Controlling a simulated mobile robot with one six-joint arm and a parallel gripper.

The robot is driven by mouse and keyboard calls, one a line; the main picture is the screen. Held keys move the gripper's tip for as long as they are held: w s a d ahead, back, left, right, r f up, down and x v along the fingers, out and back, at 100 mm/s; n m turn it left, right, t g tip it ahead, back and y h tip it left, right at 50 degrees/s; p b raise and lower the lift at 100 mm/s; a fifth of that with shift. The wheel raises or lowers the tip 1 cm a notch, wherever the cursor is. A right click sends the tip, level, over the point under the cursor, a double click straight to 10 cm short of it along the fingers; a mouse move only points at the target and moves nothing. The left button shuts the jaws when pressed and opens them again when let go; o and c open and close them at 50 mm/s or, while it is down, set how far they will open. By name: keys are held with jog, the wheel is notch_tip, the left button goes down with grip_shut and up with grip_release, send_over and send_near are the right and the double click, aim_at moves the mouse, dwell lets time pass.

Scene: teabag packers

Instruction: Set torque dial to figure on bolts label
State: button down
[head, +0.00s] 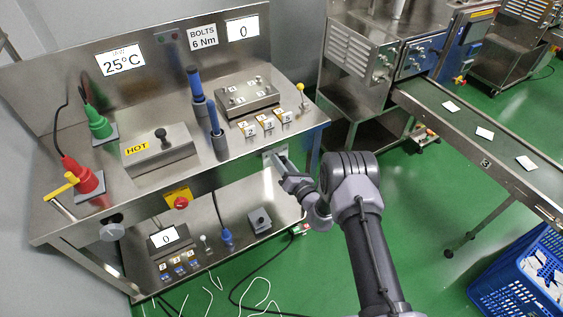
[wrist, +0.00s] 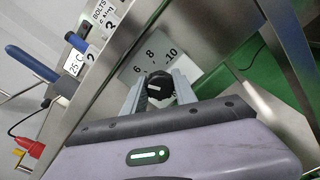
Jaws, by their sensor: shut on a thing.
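The bolts label (head: 203,37) on the back panel reads "BOLTS 6 Nm"; part of it shows in the wrist view (wrist: 104,17). The torque dial is a black knob (wrist: 161,84) on a light plate (wrist: 183,45) on the bench front, with the figures 6, 8 and 10 visible around it. A short white mark shows on the knob's left side; I cannot tell surely which figure it points to. My gripper (wrist: 160,90) is shut on the knob, one finger on each side. In the head view my gripper (head: 277,161) is at the bench front and hides the knob.
A display (head: 242,28) beside the label reads 0. A yellow plate with a red button (head: 180,202) sits on the bench front, left of my gripper. Blue-handled tools (head: 214,120) stand above. A lower shelf (head: 265,195) lies below.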

jog(key=shift+f, duration=0.1)
jog(key=c, duration=1)
grip_release()
jog(key=p+v, duration=0.6)
jog(key=v, duration=1.1)
jog(key=shift+s, duration=0.2)
jog(key=shift+d, duration=0.15)
